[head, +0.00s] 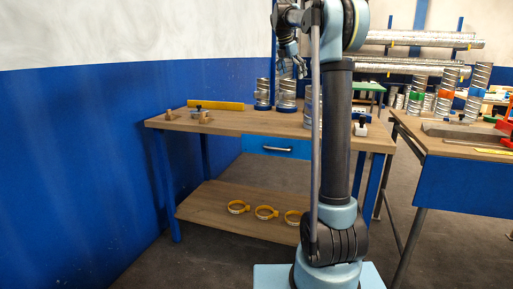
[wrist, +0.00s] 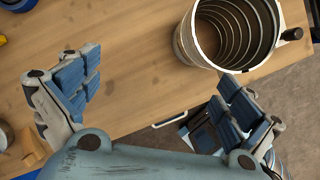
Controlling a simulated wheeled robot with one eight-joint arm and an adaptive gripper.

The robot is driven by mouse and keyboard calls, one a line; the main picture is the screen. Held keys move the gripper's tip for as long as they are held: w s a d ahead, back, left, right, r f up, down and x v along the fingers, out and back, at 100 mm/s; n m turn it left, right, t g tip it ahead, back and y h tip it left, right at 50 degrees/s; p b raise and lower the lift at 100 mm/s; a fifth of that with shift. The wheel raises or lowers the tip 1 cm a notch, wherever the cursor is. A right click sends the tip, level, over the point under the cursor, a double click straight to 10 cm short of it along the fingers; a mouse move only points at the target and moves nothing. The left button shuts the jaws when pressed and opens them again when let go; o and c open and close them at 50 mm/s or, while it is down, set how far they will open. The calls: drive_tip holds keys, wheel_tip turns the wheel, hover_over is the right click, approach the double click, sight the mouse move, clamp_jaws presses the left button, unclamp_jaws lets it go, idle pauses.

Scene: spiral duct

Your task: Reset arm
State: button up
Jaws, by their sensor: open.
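My arm stands in the middle of the head view, raised in front of a wooden workbench (head: 225,121). My gripper (head: 296,68) hangs at its top, above the bench top. In the wrist view my gripper (wrist: 160,88) has its two blue-padded fingers spread wide apart, with only bare wood between them. A metal spiral duct piece (wrist: 184,42) stands on the bench at the top right of the wrist view, just beyond the right finger and not held. Part of the bench is hidden behind my arm in the head view.
Duct pieces (head: 263,95) stand at the bench's back, near a yellow bar (head: 216,104). Yellow rings (head: 266,212) lie on the lower shelf. A second table (head: 466,185) with ducts and tools is at right. A blue-and-white wall (head: 75,150) borders the left. Floor shows between the tables.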

drive_tip(key=s+d+f+m+y, duration=0.1)
drive_tip(key=s+f+m, duration=0.35)
drive_tip(key=s, duration=0.45)
drive_tip(key=s+d+f+m, duration=0.1)
drive_tip(key=s+f+m, duration=0.35)
drive_tip(key=s, duration=0.55)
drive_tip(key=s+d+f+m+y, duration=0.1)
drive_tip(key=s+f+m, duration=0.35)
drive_tip(key=s, duration=0.45)
drive_tip(key=s+f+m+y, duration=0.1)
drive_tip(key=s+f+m, duration=1)
drive_tip(key=s+f, duration=1.2)
wheel_tip(320, 180, down, 3)
drive_tip(key=shift+s+a+r+g, duration=0.1)
drive_tip(key=shift+s+a+g, duration=0.25)
drive_tip(key=shift+a+g, duration=0.1)
drive_tip(key=shift+m, duration=0.25)
drive_tip(key=shift+w+f, duration=0.2)
drive_tip(key=shift+w, duration=0.25)
drive_tip(key=shift+c, duration=0.2)
